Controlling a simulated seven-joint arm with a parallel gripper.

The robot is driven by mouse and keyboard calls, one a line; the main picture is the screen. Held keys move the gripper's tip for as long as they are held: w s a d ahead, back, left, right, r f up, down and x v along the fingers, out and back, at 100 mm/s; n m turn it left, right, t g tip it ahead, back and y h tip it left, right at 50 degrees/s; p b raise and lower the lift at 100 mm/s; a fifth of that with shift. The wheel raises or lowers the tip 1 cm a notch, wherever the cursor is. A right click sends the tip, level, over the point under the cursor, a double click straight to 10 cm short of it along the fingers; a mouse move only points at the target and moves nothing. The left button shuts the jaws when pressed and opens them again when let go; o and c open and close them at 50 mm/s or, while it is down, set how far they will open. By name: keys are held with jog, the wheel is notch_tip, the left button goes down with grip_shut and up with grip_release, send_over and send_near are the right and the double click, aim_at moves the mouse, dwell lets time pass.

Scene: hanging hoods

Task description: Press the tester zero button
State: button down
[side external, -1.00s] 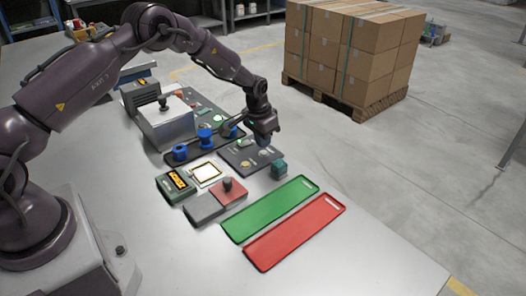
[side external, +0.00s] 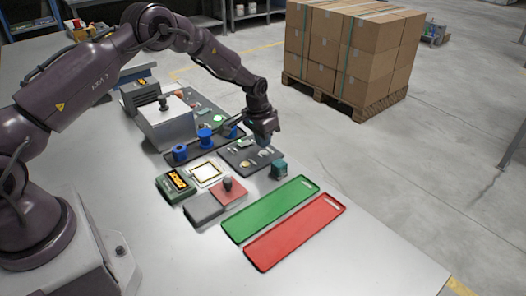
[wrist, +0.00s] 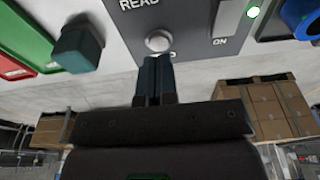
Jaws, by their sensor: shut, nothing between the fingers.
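A dark grey panel (side external: 240,163) lies on the bench, and in the wrist view (wrist: 200,52) it fills the top middle. It carries a round silver button (wrist: 158,40), with "READ" lettering above it and a label below mostly hidden by my fingers. My gripper (wrist: 153,60) is shut and empty, its dark fingertips right at the button's lower edge; I cannot tell whether they touch. In the side view my gripper (side external: 264,143) points down over the panel. A green tester box (side external: 174,187) with a lit orange display stands left of the panel; its digits are unreadable.
A switch marked "ON" and a green lamp (wrist: 253,12) sit right of the button in the wrist view. A teal block (side external: 279,169) stands close by the panel. Green (side external: 270,209) and red (side external: 294,232) trays lie in front. Blue spools (side external: 205,138) stand behind.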

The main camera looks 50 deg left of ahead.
aim_at(263, 152)
jog(key=shift+f, duration=0.1)
dwell(0.4)
jog(key=shift+f, duration=1.25)
jog(key=shift+r, duration=3.5)
grip_release()
